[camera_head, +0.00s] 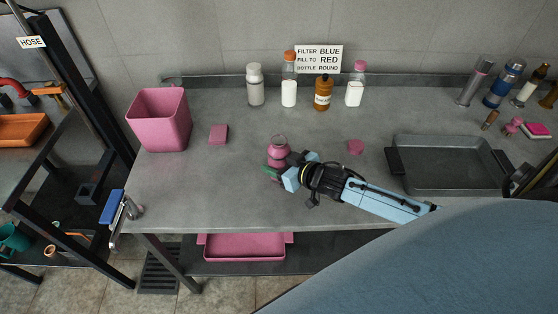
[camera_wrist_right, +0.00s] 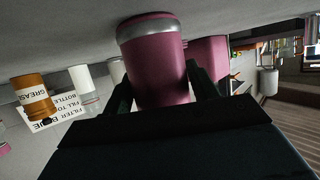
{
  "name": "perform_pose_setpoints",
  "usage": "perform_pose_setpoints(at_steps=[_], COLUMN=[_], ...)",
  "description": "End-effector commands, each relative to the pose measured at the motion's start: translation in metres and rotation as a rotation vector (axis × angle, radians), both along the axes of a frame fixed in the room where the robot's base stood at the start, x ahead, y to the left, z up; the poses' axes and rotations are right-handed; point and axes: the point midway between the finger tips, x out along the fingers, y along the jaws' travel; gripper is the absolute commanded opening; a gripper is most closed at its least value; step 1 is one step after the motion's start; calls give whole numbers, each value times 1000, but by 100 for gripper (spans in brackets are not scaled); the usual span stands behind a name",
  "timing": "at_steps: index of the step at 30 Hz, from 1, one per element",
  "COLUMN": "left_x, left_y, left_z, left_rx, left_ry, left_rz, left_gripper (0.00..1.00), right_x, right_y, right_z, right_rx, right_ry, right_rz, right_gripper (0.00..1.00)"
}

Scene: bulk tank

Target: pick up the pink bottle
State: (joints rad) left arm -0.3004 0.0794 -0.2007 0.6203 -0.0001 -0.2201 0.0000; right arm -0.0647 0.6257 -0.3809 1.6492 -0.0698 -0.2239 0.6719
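The pink bottle (camera_head: 278,150) stands upright on the grey counter, left of the middle in the head view. In the right wrist view the pink bottle (camera_wrist_right: 160,65) fills the middle, upside down in the picture, with a silver band near one end. My right gripper (camera_head: 271,171) is low at the bottle, reaching in from the right. In the right wrist view its dark fingers (camera_wrist_right: 160,88) lie on either side of the bottle, very near its walls. Whether they press on it is unclear. My left gripper is not in view.
A pink bin (camera_head: 160,120) and a pink block (camera_head: 219,134) are to the left. A pink sponge-like piece (camera_head: 355,147) and grey tray (camera_head: 445,188) are to the right. Several bottles, including a brown one (camera_head: 322,94), stand behind.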

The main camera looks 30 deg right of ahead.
Motion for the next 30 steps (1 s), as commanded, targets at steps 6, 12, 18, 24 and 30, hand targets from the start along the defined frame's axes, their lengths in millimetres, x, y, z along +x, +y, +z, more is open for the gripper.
perform_pose_setpoints(at_steps=[6, 12, 18, 24, 30], left_x=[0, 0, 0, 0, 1], left_y=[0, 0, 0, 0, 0], left_z=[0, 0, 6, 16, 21], left_rx=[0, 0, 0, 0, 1], left_ry=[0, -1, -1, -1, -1], left_rz=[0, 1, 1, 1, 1], left_gripper=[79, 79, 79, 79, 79], right_x=[0, 0, 0, 0, 0], right_y=[0, 0, 0, 0, 0], right_z=[0, 1, 21, 63, 93], right_rx=[0, 0, 0, -1, 0], right_ry=[0, -1, -3, -4, -3], right_rz=[0, 0, 1, 2, 0], right_gripper=[30, 29, 29, 29, 29])
